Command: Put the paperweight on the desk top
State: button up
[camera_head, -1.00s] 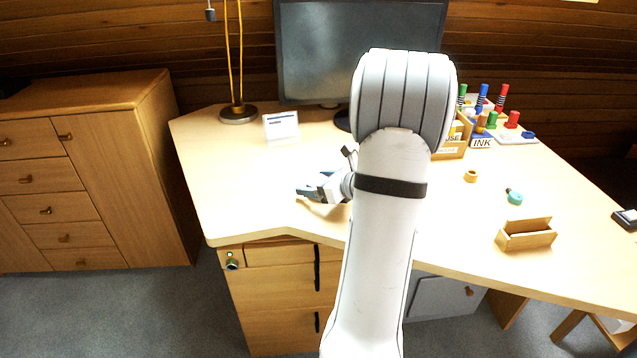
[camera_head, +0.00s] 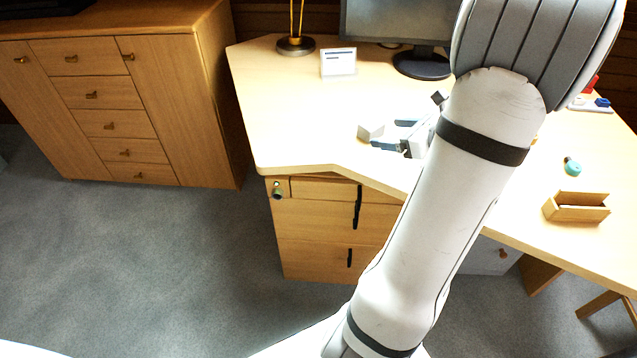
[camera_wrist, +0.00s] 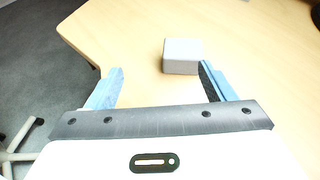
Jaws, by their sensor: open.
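A small pale grey block, which looks like the paperweight (camera_head: 371,130), rests on the desk top (camera_head: 290,110) near its front left part. My gripper (camera_head: 385,134) is open just to the right of it, with its blue fingers pointing left toward the block. In the wrist view the paperweight (camera_wrist: 183,56) sits beyond the fingertips, nearer the right finger. My gripper (camera_wrist: 162,80) shows there with both fingers apart and nothing between them. The block appears apart from the fingers.
A lamp base (camera_head: 295,45), a small white card (camera_head: 338,62) and a monitor stand (camera_head: 422,64) stand at the back. A wooden holder (camera_head: 577,207) and a teal item (camera_head: 572,167) lie to the right. The desk's left part is clear.

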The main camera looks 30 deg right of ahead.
jog(key=s+a+n+g+y, duration=0.1)
jog(key=a+n+g+y, duration=0.2)
jog(key=a+n+g, duration=1)
jog(key=s+a+n+t+h, duration=0.1)
jog(key=s+a+n+h, duration=0.2)
jog(key=a+n, duration=0.5)
jog(key=s+a+r+n+t+h, duration=0.1)
jog(key=s+a+n+h, duration=0.3)
jog(key=n, duration=0.6)
jog(key=s+a, duration=0.2)
jog(key=a, duration=0.1)
jog(key=shift+s+a+n, duration=0.15)
jog(key=shift+a+n, duration=0.15)
jog(key=shift+a, duration=0.1)
